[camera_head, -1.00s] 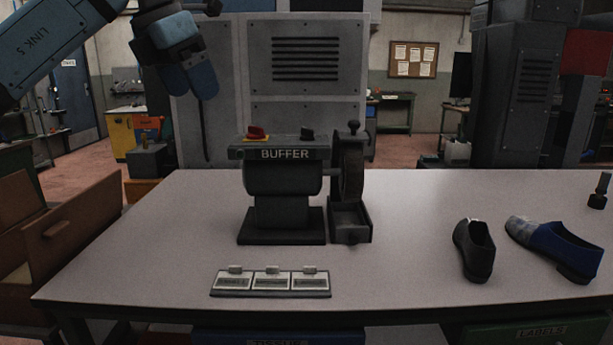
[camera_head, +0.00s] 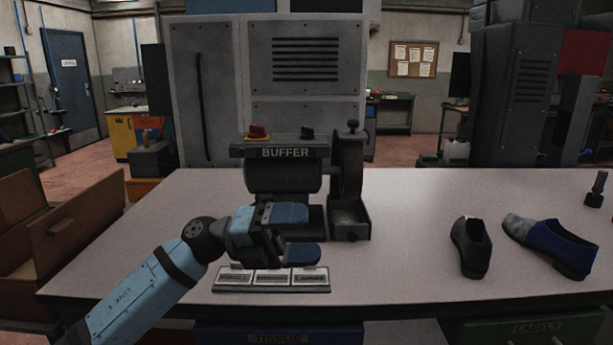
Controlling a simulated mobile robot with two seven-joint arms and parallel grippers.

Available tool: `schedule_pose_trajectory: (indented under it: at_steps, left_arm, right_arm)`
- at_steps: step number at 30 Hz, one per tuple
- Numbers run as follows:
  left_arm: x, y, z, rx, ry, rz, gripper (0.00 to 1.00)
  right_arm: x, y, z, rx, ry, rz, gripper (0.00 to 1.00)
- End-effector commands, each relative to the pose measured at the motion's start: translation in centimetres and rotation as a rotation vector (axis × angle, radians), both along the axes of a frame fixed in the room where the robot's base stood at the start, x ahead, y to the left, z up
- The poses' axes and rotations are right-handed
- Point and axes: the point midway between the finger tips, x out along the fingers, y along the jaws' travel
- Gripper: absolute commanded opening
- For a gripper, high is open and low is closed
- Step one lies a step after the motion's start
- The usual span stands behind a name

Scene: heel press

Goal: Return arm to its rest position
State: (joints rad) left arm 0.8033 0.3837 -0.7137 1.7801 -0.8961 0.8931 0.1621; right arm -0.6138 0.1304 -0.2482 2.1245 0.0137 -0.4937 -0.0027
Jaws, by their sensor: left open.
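My left arm comes in from the lower left, low over the front left of the table (camera_head: 420,220). Its blue gripper (camera_head: 300,235) is open and empty, with its fingers pointing right. It shows in front of the buffer's base and just behind the label strip (camera_head: 272,288). Whether it touches the table cannot be told. The dark buffer (camera_head: 283,175) stands upright behind the gripper, and its lower left is partly hidden. My right gripper is not in view.
A black shoe (camera_head: 471,247) and a blue and grey shoe (camera_head: 550,247) stand on the right of the table. A small dark stamp-like tool (camera_head: 597,190) stands at the far right edge. An open brown drawer box (camera_head: 75,222) is left of the table.

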Motion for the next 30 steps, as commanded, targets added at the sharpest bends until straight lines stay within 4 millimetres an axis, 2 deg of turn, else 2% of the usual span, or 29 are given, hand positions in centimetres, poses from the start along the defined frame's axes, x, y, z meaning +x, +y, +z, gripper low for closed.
schedule_pose_trajectory:
  at_steps: [1, 8, 11, 17, 20, 21, 24, 30]
  left_arm:
    - [-0.3, 0.1, -1.4, -0.082, 0.095, 0.03, 0.85]
    - [-0.1, 2.7, -7.2, -0.4, 0.528, 0.233, 0.85]
    - [-0.1, 4.5, -10.8, -0.506, 0.731, 0.344, 0.85]
    - [-1.6, 8.7, -20.2, -0.66, 1.151, 0.595, 0.85]
    - [-3.7, 10.8, -25.5, -0.704, 1.366, 0.729, 0.85]
    - [-4.8, 11.6, -27.7, -0.716, 1.452, 0.782, 0.85]
    - [-7.9, 13.4, -32.5, -0.73, 1.647, 0.904, 0.85]
    - [-14.1, 15.7, -39.2, -0.716, 1.938, 1.085, 0.85]
  right_arm:
    - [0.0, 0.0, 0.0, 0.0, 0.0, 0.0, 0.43]
    - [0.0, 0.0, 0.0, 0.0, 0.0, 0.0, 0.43]
    - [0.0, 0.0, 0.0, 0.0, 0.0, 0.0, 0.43]
    - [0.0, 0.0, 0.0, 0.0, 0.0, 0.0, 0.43]
    - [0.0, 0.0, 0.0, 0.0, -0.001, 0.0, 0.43]
    - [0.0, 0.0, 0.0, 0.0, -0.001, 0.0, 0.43]
    - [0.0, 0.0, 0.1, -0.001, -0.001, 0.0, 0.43]
    - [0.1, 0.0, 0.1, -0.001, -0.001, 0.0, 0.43]
